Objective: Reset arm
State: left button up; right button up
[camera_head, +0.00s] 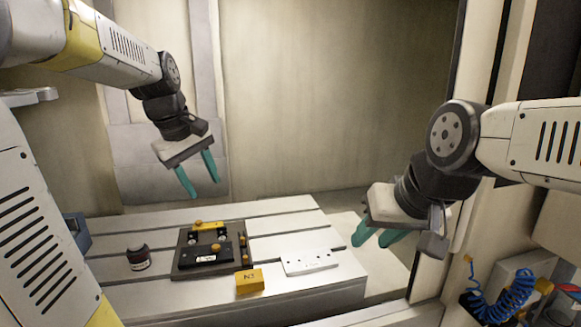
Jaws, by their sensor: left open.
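My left gripper (203,188) hangs in the air above the back of the slotted table. Its two teal fingers are apart with nothing between them. My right gripper (372,242) is at the right, beyond the table's right end, pointing down and left. Its teal fingers show a gap, with nothing seen between them. Both grippers are clear of the parts on the table.
A blue coiled hose (508,296) is at the lower right.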

pick_arm(q)
jog(key=s+d+f+m+t, duration=0.1)
jog(key=s+d+m, duration=0.2)
jog(key=s, duration=0.5)
jog(key=s+d+f+m+t, duration=0.1)
jog(key=s+d+f+m, duration=0.1)
jog(key=s+m, duration=0.4)
jog(key=s+d, duration=0.1)
jog(key=s, duration=0.1)
jog(key=shift+s, duration=0.35)
